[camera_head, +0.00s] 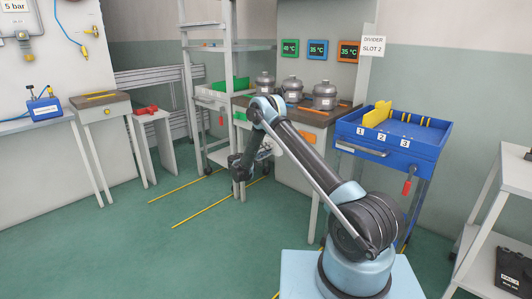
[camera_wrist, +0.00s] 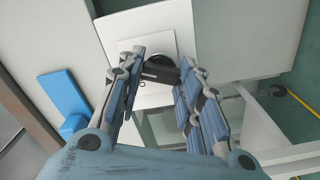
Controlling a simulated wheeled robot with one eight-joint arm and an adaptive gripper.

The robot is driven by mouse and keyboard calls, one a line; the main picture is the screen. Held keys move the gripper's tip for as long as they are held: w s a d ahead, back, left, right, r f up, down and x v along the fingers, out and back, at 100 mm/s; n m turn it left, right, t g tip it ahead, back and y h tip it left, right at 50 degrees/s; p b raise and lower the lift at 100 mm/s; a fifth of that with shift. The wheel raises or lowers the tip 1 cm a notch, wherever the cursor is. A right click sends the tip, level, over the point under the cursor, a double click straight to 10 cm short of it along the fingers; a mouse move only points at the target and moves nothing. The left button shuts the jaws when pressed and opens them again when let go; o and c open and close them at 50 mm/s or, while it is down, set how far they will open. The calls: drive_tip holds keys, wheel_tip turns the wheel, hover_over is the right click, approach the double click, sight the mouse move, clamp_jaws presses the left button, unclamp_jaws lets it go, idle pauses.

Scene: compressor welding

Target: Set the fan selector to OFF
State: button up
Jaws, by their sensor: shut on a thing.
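The fan selector shows in the wrist view as a black knob (camera_wrist: 158,71) on a round pale dial, fixed to a white plate (camera_wrist: 150,97). My gripper (camera_wrist: 161,82) has a finger on each side of the knob and is shut on it. The fingers cover part of the dial, and I cannot read any position marks. In the head view my gripper (camera_head: 240,172) is low in front of the workbench (camera_head: 312,117), and the selector is hidden there.
A blue bar (camera_wrist: 62,98) stands out left of the plate in the wrist view. Several metal pots stand on the workbench. A blue trolley (camera_head: 375,151) with numbered slots is to the right. A white shelf (camera_head: 495,190) stands at far right. The green floor (camera_head: 130,240) at left front is clear.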

drive_tip(key=n, duration=1)
drive_tip(key=shift+a+f+n, duration=0.1)
drive_tip(key=shift+f+n, duration=0.1)
drive_tip(key=shift+n, duration=0.2)
idle(0.4)
drive_tip(key=o, duration=1.1)
drive_tip(key=shift+c, duration=0.2)
drive_tip(key=shift+s, duration=0.1)
drive_tip(key=v, duration=1.1)
drive_tip(key=shift+s+a, duration=0.25)
drive_tip(key=shift+a, duration=0.1)
